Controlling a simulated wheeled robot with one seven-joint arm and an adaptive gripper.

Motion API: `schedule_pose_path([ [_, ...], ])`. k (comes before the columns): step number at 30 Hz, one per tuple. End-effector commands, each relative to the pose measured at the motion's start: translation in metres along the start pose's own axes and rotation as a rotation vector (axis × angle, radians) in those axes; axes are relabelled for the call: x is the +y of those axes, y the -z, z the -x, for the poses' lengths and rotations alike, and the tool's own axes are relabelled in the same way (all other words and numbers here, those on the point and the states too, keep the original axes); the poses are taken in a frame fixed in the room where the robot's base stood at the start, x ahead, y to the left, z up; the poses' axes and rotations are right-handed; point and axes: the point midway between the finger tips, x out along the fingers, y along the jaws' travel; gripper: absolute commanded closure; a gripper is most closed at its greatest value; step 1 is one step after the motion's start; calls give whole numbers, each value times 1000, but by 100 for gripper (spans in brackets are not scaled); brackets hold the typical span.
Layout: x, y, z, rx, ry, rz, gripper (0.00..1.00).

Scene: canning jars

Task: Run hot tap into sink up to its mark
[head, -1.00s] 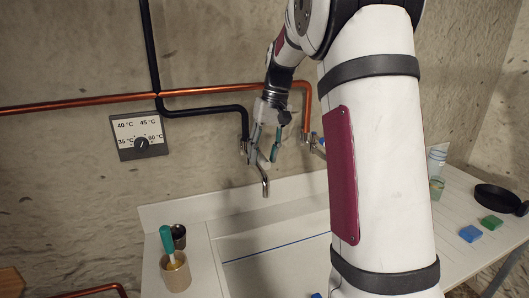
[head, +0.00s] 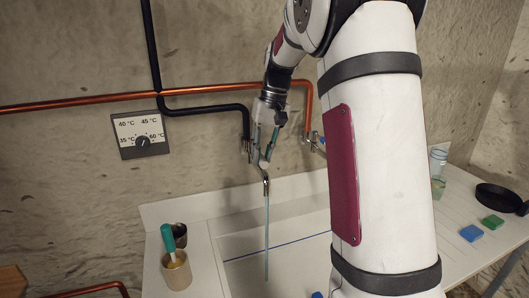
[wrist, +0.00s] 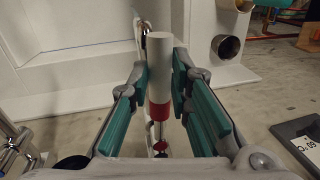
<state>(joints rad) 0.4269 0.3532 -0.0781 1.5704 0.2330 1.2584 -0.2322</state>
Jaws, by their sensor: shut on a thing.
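My gripper (head: 264,158) is at the wall tap, above the back of the sink. In the wrist view its teal-padded fingers (wrist: 160,90) are shut on the hot tap's lever (wrist: 158,108), which has a white end and a red band. Below the gripper, the tap's metal spout (head: 265,181) pours a thin bluish stream of water (head: 267,235) into the white sink (head: 225,246). A blue mark line (head: 290,243) runs along the sink's inner wall and also shows in the wrist view (wrist: 85,48). The water level is hard to make out.
A temperature dial panel (head: 141,135) is on the wall at left. A tan pot with a teal-handled tool (head: 176,272) and a dark metal cup (head: 180,234) stand left of the sink. A blue sponge (head: 471,233), green sponge (head: 493,222) and black pan (head: 497,198) lie at right.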

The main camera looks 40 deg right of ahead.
Motion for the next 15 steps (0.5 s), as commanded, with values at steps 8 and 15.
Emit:
schedule_pose_path([
  [8, -22, 1, -4, 39, -1, -190, 100],
  [15, -44, 8, -9, 84, -1, -410, 100],
])
